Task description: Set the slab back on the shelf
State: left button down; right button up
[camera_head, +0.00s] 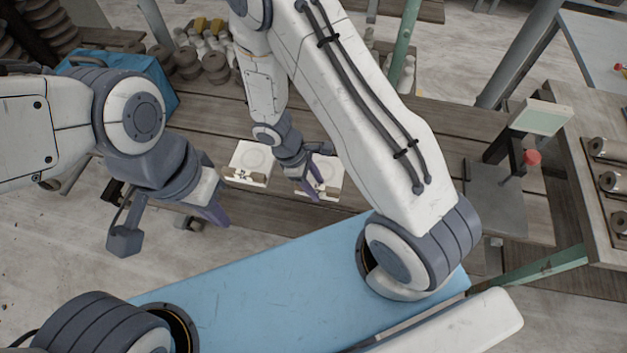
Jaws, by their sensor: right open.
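Two white square slabs, each with a faint round mark, lie on the weathered wooden shelf boards (300,205): a left slab (250,155) and a right slab (333,172). Each has a small beige fitting at its front edge. I cannot tell which one the task means. My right gripper (315,170) is open above the right slab and partly covers it; I cannot tell if it touches. My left gripper (214,205) is just left of and in front of the left slab, pointing down; its jaw gap is not clear.
A blue bag or cloth (155,85) and several stacked pots (215,65) stand behind at the left. A stand with a pale screen and red knob (532,157) is at the right, beside a rack of metal rollers (610,182). A green post (405,40) rises behind.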

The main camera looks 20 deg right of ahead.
jog(key=shift+r, duration=0.3)
jog(key=v, duration=1.1)
jog(key=s+a+r+m+t+y, duration=0.1)
jog(key=s+a+r+m+y, duration=0.1)
jog(key=s+r, duration=0.5)
jog(key=s+a+r+m+t+y, duration=0.1)
jog(key=s+a+r+m+y, duration=0.1)
jog(key=s+a+r, duration=0.3)
jog(key=s+r, duration=0.2)
jog(key=s, duration=0.1)
jog(key=shift+a+t+y+b, duration=0.15)
jog(key=shift+t+y+b, duration=0.15)
jog(key=shift+y+b, duration=0.1)
jog(key=shift+r, duration=0.1)
